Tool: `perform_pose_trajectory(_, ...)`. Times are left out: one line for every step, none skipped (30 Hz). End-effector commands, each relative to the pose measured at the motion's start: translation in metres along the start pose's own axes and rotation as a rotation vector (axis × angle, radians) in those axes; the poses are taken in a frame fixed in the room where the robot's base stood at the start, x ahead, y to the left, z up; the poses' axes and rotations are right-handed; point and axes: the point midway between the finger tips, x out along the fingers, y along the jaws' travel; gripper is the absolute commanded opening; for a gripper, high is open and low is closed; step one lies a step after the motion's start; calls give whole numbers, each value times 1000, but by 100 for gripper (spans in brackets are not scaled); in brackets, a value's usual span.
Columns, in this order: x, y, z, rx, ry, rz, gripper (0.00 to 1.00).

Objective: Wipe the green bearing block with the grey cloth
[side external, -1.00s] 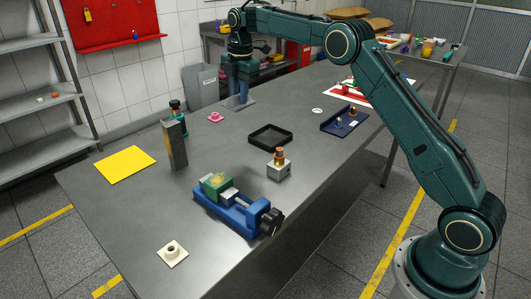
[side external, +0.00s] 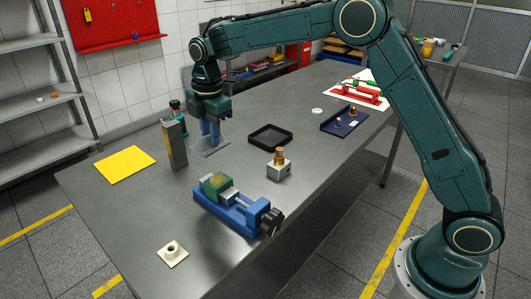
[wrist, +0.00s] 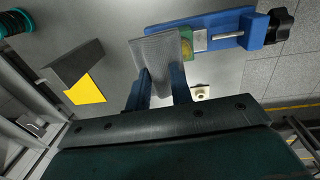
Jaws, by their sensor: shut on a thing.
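The green bearing block (side external: 215,184) sits clamped in a blue vise (side external: 237,213) on the bench, with a yellowish patch on top. My gripper (side external: 210,134) is shut on the grey cloth (side external: 210,149), a flat sheet hanging below the fingers. It is above the bench, behind the vise and apart from the block. In the wrist view, the cloth (wrist: 160,52) spreads beyond my fingers (wrist: 161,84) and covers part of the view beside the green block (wrist: 187,44), whose left part is hidden.
A grey upright block (side external: 175,145) stands close left of my gripper, beside a green-and-black bottle. A yellow sheet (side external: 125,164) and a cream flanged part (side external: 172,254) lie forward.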

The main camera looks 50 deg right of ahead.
Motion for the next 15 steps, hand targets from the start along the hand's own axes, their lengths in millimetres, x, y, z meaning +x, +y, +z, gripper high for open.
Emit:
perform_pose_trajectory(1,-4,-5,-3,-1,0,4)
perform_pose_trajectory(1,-6,-7,-3,-1,0,4)
perform_pose_trajectory(2,-8,-9,-2,-2,0,4)
perform_pose_trajectory(2,-9,-10,-1,-2,0,4)
perform_pose_trajectory(2,-9,-11,-1,-2,1,4)
perform_pose_trajectory(2,-10,-12,0,-2,1,4)
perform_pose_trajectory(2,-10,-12,0,-3,2,4)
perform_pose_trajectory(2,-10,-12,0,-3,2,4)
perform_pose_trajectory(2,-10,-12,0,-3,2,4)
perform_pose_trajectory(3,-10,-12,0,-3,1,4)
perform_pose_trajectory(3,-10,-12,0,-3,1,4)
perform_pose_trajectory(4,-10,-12,0,-3,1,4)
perform_pose_trajectory(5,-10,-12,0,-3,0,4)
perform_pose_trajectory(6,-10,-12,0,-3,0,4)
perform_pose_trajectory(9,-11,-12,0,-3,-1,4)
